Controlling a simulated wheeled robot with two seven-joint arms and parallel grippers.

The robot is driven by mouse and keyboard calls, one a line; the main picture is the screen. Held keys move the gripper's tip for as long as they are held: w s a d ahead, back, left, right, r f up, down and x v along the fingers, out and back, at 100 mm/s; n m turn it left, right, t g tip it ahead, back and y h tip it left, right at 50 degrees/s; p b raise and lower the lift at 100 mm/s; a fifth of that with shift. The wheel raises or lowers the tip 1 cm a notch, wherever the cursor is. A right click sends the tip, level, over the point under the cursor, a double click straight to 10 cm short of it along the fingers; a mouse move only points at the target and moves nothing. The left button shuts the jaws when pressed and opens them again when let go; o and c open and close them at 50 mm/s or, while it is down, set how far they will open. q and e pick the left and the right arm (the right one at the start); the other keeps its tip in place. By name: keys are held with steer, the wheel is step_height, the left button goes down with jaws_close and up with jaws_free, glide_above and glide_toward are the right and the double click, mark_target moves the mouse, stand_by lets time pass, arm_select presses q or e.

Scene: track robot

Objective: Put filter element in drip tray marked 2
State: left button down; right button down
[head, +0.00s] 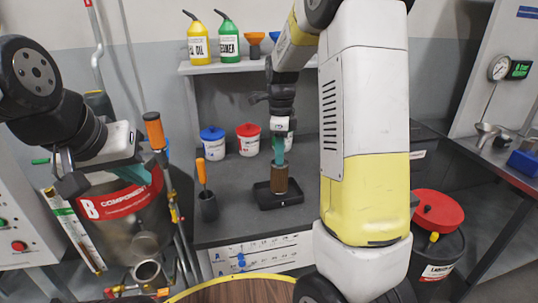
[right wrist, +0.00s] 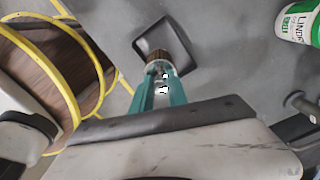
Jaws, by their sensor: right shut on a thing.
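The filter element (head: 279,179) is a brown upright cylinder at the middle of the bench. My right gripper (head: 280,158), with teal fingers, is shut on its top; it also shows in the right wrist view (right wrist: 160,75). A small black drip tray (head: 294,200) lies right under the filter element. In the right wrist view the filter element (right wrist: 158,56) overlaps the near part of the tray (right wrist: 141,45). I cannot tell whether it touches the tray floor. No number shows on the tray. My left gripper (head: 66,174) hangs at the left, away from the bench; its jaw opening is unclear.
A dark cup with an orange-handled tool (head: 208,205) stands left of the tray. A blue-lidded tub (head: 213,143) and a red-lidded tub (head: 248,140) stand behind. A shelf (head: 230,66) holds bottles and funnels. A red-lidded drum (head: 437,225) stands at the right.

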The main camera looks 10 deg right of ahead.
steer(key=shift+w, duration=0.6)
steer(key=shift+w+d+f, duration=0.1)
steer(key=shift+w+f, duration=0.15)
steer(key=shift+f, duration=1.55)
steer(key=shift+f, duration=0.2)
steer(key=c, duration=1.3)
jaws_free()
